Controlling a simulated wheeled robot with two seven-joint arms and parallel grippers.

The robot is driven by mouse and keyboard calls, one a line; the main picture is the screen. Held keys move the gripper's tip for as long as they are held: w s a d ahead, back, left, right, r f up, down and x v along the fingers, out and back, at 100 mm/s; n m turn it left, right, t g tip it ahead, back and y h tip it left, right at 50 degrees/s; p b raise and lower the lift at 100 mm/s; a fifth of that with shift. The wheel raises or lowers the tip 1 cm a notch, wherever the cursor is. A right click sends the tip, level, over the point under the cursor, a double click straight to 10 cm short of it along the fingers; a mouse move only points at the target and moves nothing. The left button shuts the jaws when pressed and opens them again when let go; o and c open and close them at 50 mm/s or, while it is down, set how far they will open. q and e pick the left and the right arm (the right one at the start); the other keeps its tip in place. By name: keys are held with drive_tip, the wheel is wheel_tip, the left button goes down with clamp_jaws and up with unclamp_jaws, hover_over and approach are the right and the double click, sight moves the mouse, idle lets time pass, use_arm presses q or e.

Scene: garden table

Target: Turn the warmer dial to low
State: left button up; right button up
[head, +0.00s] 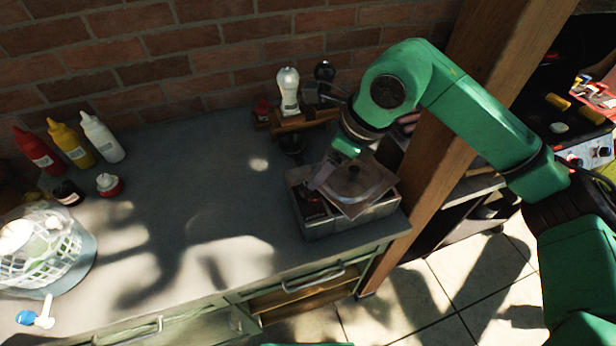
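A pale rectangular box (345,226) stands near the right end of the grey counter. A see-through square lid (372,190) with a dark round knob lies tilted over its right part; dark items show in its open left part. I cannot tell whether this box is the warmer, and I make out no dial on it. At the far right edge, an appliance (590,152) has a light front panel with dark round knobs; their settings are too small to read. My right gripper (324,176) is over the box, beside the lid. Its fingertips are unclear. My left gripper is not in view.
A wooden post (428,160) stands right of the counter, close to my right arm. A white-topped grinder (288,90) and a wooden rack (304,120) stand behind the box. Bottles (72,145) and a white basket (45,250) are at left. The counter's middle is clear.

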drive_tip(key=p, duration=0.1)
hover_over(306, 185)
drive_tip(key=s+d, duration=0.2)
drive_tip(key=f, duration=0.4)
drive_tip(key=shift+w+a+f, duration=0.1)
drive_tip(key=shift+w+f, duration=0.1)
drive_tip(key=shift+f, duration=0.05)
drive_tip(key=x, duration=0.1)
drive_tip(key=p+x, duration=0.1)
drive_tip(key=x, duration=0.1)
drive_tip(key=shift+w+f, duration=0.2)
drive_tip(key=shift+w, duration=0.05)
drive_tip(key=shift+a+f, duration=0.15)
drive_tip(key=shift+f, duration=0.1)
drive_tip(key=shift+s+f, duration=0.1)
drive_tip(key=shift+s, duration=0.1)
drive_tip(key=shift+w, duration=0.1)
clamp_jaws()
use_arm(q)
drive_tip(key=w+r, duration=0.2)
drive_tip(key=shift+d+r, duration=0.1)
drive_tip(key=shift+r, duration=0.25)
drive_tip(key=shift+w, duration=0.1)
